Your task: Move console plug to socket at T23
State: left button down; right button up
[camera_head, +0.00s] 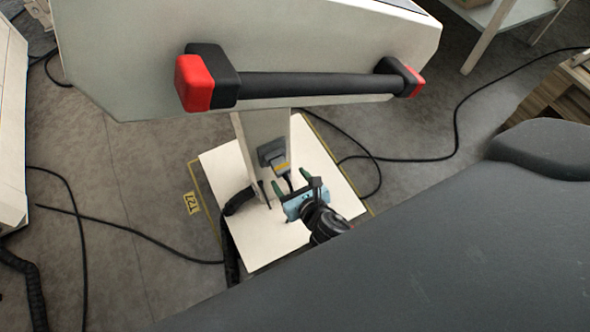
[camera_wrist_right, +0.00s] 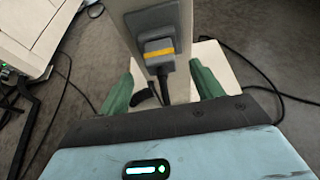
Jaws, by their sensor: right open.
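The grey console plug with a yellow band (camera_head: 280,164) sits in a dark housing on the white post under the console. It also shows in the right wrist view (camera_wrist_right: 160,52), with its black cable hanging down. My right gripper (camera_head: 292,181) is by the post, just in front of and below the plug. In the right wrist view its green fingers (camera_wrist_right: 162,84) are spread apart, with the cable between them in the picture and nothing gripped. My left gripper is out of view. I cannot identify a socket at T23; a small yellow floor label (camera_head: 191,203) is hard to read.
The console body with a black, red-ended handle bar (camera_head: 305,85) overhangs the post. A white base plate (camera_head: 285,235) lies below. Black cables (camera_head: 140,238) cross the grey floor on both sides. A white cabinet (camera_wrist_right: 35,35) stands at the left.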

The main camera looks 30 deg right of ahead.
aim_at(285, 173)
jog(key=shift+b+x, duration=0.65)
jog(key=shift+x, duration=1.95)
jog(key=c, duration=1.3)
jog(key=shift+o, duration=0.2)
jog(key=shift+s+f, duration=0.1)
jog(key=shift+s, duration=0.1)
jog(key=shift+s+d, duration=0.1)
jog(key=shift+s, duration=2.75)
